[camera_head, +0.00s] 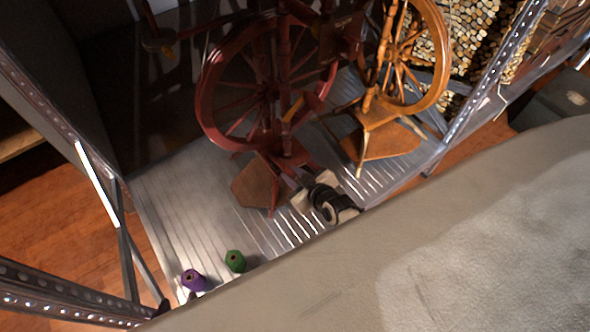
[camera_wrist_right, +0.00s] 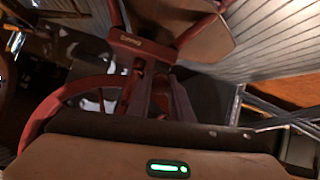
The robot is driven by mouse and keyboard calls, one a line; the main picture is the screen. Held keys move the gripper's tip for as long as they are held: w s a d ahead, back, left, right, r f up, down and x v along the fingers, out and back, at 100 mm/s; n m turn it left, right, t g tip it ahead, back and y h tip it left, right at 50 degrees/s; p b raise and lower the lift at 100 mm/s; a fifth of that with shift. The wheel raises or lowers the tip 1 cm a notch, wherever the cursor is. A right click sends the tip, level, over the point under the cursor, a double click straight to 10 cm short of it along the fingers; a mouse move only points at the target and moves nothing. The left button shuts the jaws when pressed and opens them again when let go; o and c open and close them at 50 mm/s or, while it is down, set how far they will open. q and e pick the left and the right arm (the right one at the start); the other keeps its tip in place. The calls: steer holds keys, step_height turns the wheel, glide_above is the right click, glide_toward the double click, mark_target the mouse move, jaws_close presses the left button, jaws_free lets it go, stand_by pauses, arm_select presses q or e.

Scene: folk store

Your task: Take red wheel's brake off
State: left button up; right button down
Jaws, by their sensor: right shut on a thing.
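The red spinning wheel (camera_head: 207,108) stands on the metal shelf in the middle of the head view, with its round rim upright. Its lower frame and rim also fill much of the right wrist view (camera_wrist_right: 48,108). I cannot single out its brake for sure. My right gripper (camera_head: 296,177) reaches in from below to the wheel's lower frame, beside the brown treadle (camera_head: 254,187). It is shut on a dark red part of that frame. The fingertips are partly hidden among the red parts in the right wrist view (camera_wrist_right: 152,72). My left gripper is not in view.
A lighter wooden spinning wheel (camera_head: 441,62) stands close on the right. Purple (camera_head: 193,280) and green (camera_head: 235,261) thread spools stand on the ribbed metal shelf (camera_head: 180,215) at front left. Perforated metal posts (camera_head: 497,72) flank the shelf. Stacked logs (camera_head: 470,30) lie behind.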

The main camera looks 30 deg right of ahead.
stand_by(0.4)
steer(key=c, duration=1.6)
jaws_free()
steer(key=shift+s+r, duration=0.2)
steer(key=p+v, duration=0.4)
steer(key=v, duration=0.5)
steer(key=shift+s+r, duration=0.3)
